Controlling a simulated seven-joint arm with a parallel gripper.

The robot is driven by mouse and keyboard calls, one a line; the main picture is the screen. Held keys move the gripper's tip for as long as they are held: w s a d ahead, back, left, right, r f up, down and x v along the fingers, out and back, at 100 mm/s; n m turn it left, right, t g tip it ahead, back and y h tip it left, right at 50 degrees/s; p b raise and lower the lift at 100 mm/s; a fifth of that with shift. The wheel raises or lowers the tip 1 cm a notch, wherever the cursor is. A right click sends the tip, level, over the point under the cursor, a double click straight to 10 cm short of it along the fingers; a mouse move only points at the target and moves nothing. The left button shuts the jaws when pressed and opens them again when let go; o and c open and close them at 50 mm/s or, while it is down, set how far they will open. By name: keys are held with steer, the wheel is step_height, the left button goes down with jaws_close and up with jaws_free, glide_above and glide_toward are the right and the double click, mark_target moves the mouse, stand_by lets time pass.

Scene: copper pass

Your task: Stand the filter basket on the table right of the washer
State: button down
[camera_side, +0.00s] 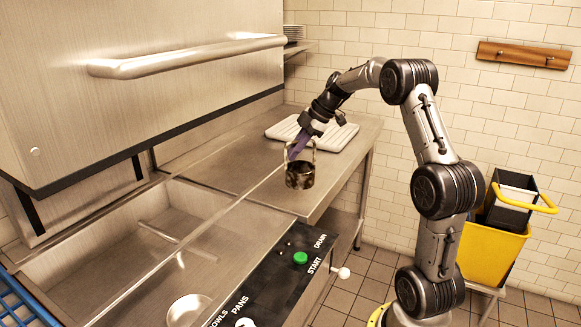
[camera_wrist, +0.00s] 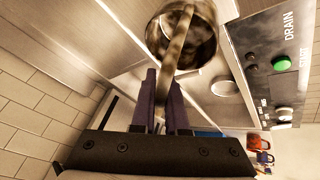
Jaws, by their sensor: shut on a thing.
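The filter basket (camera_side: 300,177) is a small dark metal cup with a tall hoop handle. My gripper (camera_side: 298,148) is shut on the handle, and the basket hangs below it, roughly upright. In the side view it appears in front of the steel table (camera_side: 225,165) right of the washer (camera_side: 160,85); its height over the surface is hard to tell. In the wrist view the basket (camera_wrist: 183,45) is beyond the purple fingers of my gripper (camera_wrist: 163,95), with the handle band between them. The washer's hood is raised.
A white ribbed mat (camera_side: 340,135) lies at the back of the table. The washer's control panel (camera_side: 285,270) borders the table's near side. A round metal bowl (camera_side: 187,310) sits in the washer. A yellow bucket (camera_side: 490,252) stands at right. Bare steel surrounds the basket's left side.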

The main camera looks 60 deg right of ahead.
mark_target(289, 167)
steer(key=shift+w+d+f, duration=0.3)
steer(key=shift+w+f, duration=0.15)
steer(key=shift+f, duration=0.2)
steer(key=shift+w+d+f, duration=0.3)
steer(key=shift+w+f, duration=0.1)
steer(key=shift+f, duration=0.2)
steer(key=shift+w+d+f, duration=0.1)
steer(key=shift+f, duration=0.8)
steer(key=shift+w+d+f, duration=0.1)
steer(key=shift+f, duration=0.75)
steer(key=shift+f, duration=0.2)
steer(key=c, duration=0.9)
jaws_free()
steer(key=shift+a, duration=0.1)
steer(key=shift+r, duration=0.1)
